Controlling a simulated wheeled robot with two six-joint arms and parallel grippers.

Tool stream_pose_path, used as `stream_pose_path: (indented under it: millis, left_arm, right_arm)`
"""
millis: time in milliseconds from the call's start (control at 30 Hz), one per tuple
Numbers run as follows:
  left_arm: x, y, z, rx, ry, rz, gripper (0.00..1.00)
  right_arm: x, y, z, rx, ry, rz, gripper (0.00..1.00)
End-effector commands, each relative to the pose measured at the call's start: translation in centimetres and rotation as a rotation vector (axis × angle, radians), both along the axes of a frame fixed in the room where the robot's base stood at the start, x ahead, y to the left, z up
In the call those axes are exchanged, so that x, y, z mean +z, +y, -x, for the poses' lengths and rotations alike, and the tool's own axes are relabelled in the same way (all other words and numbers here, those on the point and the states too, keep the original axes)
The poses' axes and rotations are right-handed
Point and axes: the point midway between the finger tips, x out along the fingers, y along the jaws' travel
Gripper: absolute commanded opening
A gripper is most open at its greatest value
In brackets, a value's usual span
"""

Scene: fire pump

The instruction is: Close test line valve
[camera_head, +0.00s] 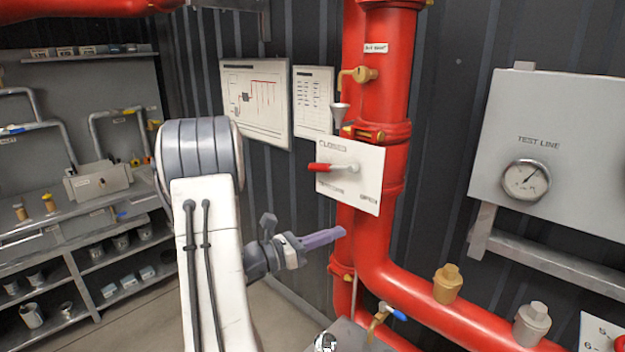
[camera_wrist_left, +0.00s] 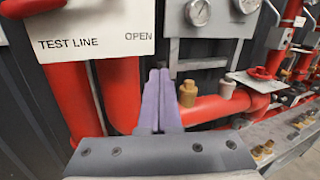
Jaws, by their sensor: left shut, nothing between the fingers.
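The test line valve is a white plate (camera_head: 352,200) on the red vertical pipe, with a red-handled lever (camera_head: 322,167) pointing left. The word CLOSED is at the plate's upper left; text at the lower right is too small to read here. In the left wrist view the plate (camera_wrist_left: 95,22) reads TEST LINE and OPEN, with part of the red handle (camera_wrist_left: 30,6) at the top left corner. My left gripper (camera_head: 341,232) is shut and empty, just below the plate and apart from the lever; its purple fingers also show in the wrist view (camera_wrist_left: 158,75). My right gripper is out of view.
A grey panel with a round gauge (camera_head: 525,179) labelled TEST LINE hangs at the right. The red pipe (camera_head: 440,300) bends right below my gripper, with a brass fitting (camera_head: 447,284) on it. Shelves (camera_head: 80,240) stand at the left; posters (camera_head: 255,103) hang behind.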

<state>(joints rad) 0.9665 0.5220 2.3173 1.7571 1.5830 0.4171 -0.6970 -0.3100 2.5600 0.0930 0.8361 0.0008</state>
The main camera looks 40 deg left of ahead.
Motion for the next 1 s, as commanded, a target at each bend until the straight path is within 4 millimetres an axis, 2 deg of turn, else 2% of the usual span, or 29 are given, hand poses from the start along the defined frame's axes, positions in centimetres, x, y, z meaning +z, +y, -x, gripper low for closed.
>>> stream_pose_path:
  millis: [33, 100, 200, 267, 367, 467, 833, 1000]
  left_arm:
    - [0.5, 3.8, 0.8, 0.114, -0.017, 0.052, 0.0]
    - [0.9, 7.7, 1.9, 0.235, -0.047, 0.102, 0.0]
    - [1.1, 11.0, 3.1, 0.339, -0.077, 0.144, 0.0]
    - [1.2, 12.0, 3.4, 0.37, -0.086, 0.155, 0.0]
    - [1.4, 12.4, 3.0, 0.384, -0.092, 0.162, 0.0]
    - [1.8, 12.3, 1.5, 0.38, -0.091, 0.16, 0.0]
    - [3.4, 11.9, -6.2, 0.378, -0.09, 0.159, 0.0]
    - [5.5, 12.4, -7.6, 0.381, -0.092, 0.157, 0.0]
  right_arm:
    - [0.8, 0.0, 0.0, 0.0, 0.0, 0.0, 1.0]
    - [1.1, 0.0, 0.0, 0.0, 0.0, 0.0, 1.0]
    - [1.3, 0.0, 0.0, 0.0, 0.0, 0.0, 1.0]
    - [1.4, 0.0, 0.0, 0.0, 0.0, 0.0, 1.0]
    - [1.8, 0.0, 0.0, 0.0, 0.0, 0.0, 1.0]
    - [2.5, 0.0, 0.0, -0.001, 0.0, 0.0, 1.0]
    - [6.3, 0.0, 0.0, -0.002, 0.0, 0.0, 1.0]
    - [8.1, 0.0, 0.0, 0.001, 0.0, 0.0, 1.0]
